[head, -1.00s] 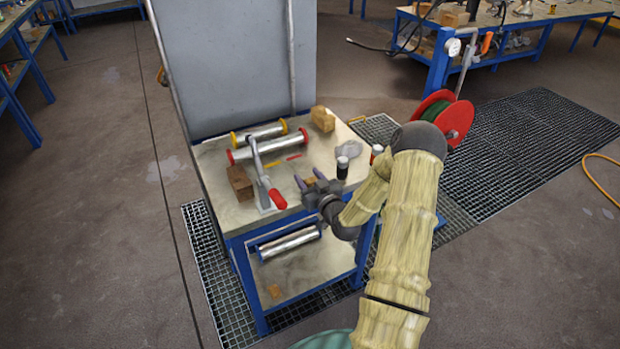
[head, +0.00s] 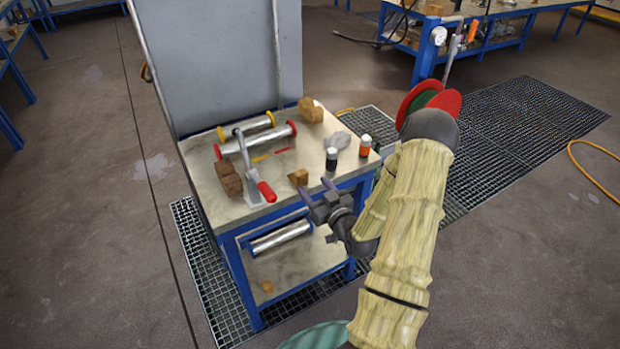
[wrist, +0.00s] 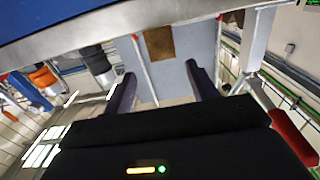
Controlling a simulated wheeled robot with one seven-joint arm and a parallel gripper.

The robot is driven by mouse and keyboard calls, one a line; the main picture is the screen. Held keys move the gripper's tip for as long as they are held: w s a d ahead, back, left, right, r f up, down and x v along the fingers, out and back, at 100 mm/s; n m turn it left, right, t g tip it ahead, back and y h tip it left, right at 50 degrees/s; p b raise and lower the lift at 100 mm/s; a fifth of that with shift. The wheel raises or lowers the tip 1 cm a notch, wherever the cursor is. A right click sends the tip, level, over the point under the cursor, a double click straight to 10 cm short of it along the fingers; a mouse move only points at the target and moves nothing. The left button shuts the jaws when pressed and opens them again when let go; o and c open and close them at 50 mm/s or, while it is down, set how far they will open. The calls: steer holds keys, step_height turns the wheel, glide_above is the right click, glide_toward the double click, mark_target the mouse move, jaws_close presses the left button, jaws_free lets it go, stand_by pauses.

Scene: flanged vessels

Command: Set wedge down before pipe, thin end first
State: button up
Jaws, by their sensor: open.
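A small wooden wedge (head: 299,177) rests on the bench top near its front edge. It lies in front of the red-ended pipe (head: 256,141), with a gap between them; I cannot tell which way its thin end faces. A yellow-ended pipe (head: 246,128) lies behind that one. My gripper (head: 316,188) is open and empty at the bench's front edge, just short of the wedge and apart from it. In the wrist view the open fingers (wrist: 161,88) frame a brown wooden piece (wrist: 160,42) ahead, probably the wedge.
A red-handled lever tool (head: 257,185) stands left of the wedge, beside wooden blocks (head: 228,182). A black bottle (head: 332,158) and an orange bottle (head: 365,146) stand to the right. Another block (head: 311,110) is at the back. A further pipe (head: 281,238) lies on the lower shelf.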

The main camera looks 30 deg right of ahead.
steer(key=s, duration=0.3)
steer(key=shift+d, duration=0.1)
steer(key=shift+w, duration=0.15)
